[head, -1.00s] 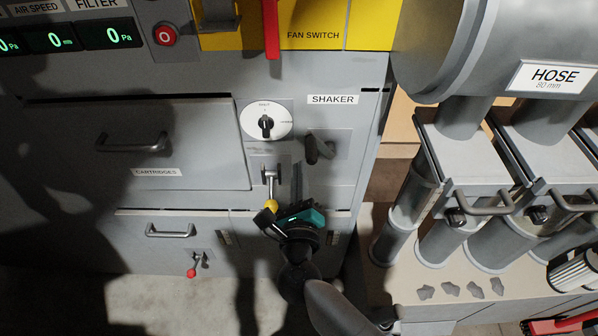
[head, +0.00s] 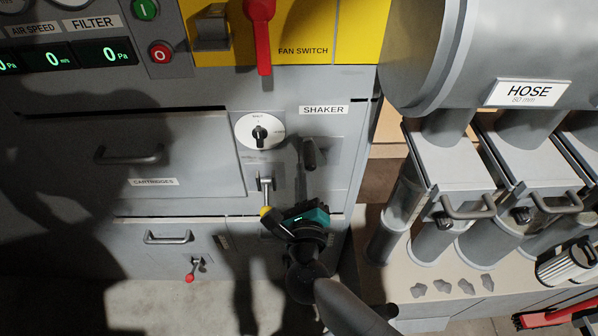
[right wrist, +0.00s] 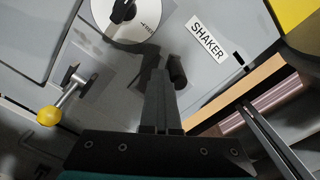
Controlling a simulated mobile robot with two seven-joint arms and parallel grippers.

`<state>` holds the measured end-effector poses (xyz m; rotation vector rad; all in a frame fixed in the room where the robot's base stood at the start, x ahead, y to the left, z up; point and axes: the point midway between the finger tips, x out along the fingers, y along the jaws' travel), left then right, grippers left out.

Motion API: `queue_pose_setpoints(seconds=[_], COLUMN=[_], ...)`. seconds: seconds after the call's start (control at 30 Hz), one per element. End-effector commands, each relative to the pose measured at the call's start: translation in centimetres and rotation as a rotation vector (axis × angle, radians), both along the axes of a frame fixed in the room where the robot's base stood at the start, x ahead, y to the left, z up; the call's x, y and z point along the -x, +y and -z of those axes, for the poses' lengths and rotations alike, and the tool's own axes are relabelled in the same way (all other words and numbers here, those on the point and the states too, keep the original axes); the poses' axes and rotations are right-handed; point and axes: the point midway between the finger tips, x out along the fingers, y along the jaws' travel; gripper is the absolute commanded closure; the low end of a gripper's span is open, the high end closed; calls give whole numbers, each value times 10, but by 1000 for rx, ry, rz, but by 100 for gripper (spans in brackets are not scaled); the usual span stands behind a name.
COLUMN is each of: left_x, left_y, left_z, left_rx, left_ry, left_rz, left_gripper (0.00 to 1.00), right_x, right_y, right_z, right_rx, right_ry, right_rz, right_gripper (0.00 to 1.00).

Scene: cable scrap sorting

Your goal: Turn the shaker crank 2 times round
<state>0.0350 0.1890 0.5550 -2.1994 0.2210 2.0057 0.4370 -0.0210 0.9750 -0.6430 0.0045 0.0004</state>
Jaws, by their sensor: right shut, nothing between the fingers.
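The shaker crank (head: 309,153) is a dark grip on the grey panel below the SHAKER label (head: 323,110). In the right wrist view the dark grip (right wrist: 177,72) stands just right of my fingertips. My right gripper (head: 303,206) is below the crank in the head view, over the lower part of the panel. In the right wrist view its fingers (right wrist: 161,80) are shut together and empty, reaching toward the panel beside the grip. Whether they touch it I cannot tell. My left gripper is not in view.
A lever with a yellow knob (head: 264,211) stands close left of my right gripper. A white dial (head: 259,132) is above it. Drawer handles (head: 130,155) lie to the left. Hose canisters with handles (head: 470,207) stand to the right. A red fan switch lever (head: 262,35) is above.

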Motion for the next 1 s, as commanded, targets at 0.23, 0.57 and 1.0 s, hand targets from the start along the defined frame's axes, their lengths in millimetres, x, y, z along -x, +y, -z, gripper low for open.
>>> queue_pose_setpoints(seconds=[0.23,0.57,1.0], left_x=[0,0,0], left_y=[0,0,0], left_z=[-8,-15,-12], left_rx=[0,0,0], left_ry=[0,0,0], left_rz=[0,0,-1], left_gripper=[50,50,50], right_x=[-1,-1,-1], right_y=[-7,-17,-8], right_z=[-11,-16,-14], right_rx=[-1,1,-2], right_ry=[-9,-10,-7], right_rz=[1,1,1], right_gripper=[100,100,100])
